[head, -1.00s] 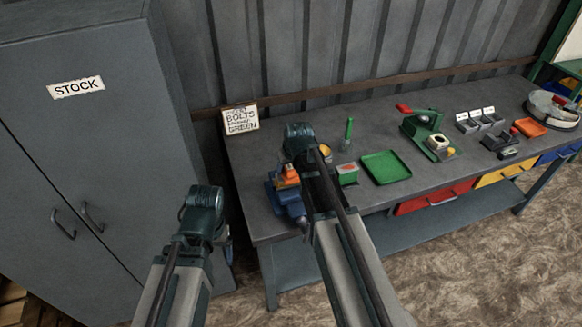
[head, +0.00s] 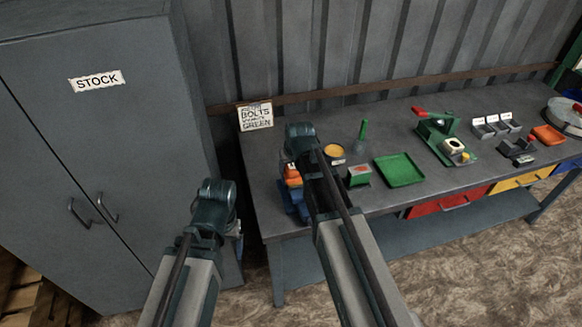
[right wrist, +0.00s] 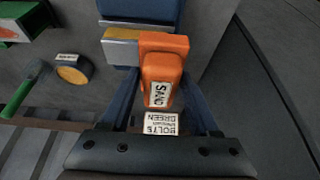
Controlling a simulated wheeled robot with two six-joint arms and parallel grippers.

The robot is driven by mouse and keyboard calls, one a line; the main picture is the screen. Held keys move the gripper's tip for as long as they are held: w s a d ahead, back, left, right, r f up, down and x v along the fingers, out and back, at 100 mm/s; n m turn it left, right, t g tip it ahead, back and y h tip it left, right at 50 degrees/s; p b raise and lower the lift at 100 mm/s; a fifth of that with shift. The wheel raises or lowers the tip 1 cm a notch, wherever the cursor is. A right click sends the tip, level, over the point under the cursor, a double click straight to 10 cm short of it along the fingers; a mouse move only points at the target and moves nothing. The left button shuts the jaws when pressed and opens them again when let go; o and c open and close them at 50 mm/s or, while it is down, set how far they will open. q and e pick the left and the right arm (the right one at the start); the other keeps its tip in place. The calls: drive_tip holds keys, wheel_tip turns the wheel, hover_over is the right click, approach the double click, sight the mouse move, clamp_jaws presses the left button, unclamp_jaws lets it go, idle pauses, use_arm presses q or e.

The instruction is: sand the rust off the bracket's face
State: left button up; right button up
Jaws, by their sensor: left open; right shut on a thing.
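The orange sanding block (right wrist: 164,58), with a SAND label, is held between the fingers of my right gripper (right wrist: 160,98). Its far end is up against or very near a block with a yellowish top and grey side (right wrist: 122,48), beside the blue vise (right wrist: 142,9). I cannot tell if this is the bracket, and no rust shows clearly. In the head view the orange block (head: 293,172) shows just left of my right arm, above the blue vise (head: 294,203). My left gripper (head: 213,207) is open, left of the bench, its fingers mostly hidden behind the wrist.
A bolts sign (head: 256,115) stands at the back. The STOCK cabinet (head: 110,150) is close on the left.

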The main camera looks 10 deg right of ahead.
drive_tip(key=shift+r+p, duration=2.4)
drive_tip(key=shift+r, duration=0.3)
wheel_tip(320, 180, up, 3)
drive_tip(key=p, duration=0.3)
drive_tip(key=shift+f, duration=0.15)
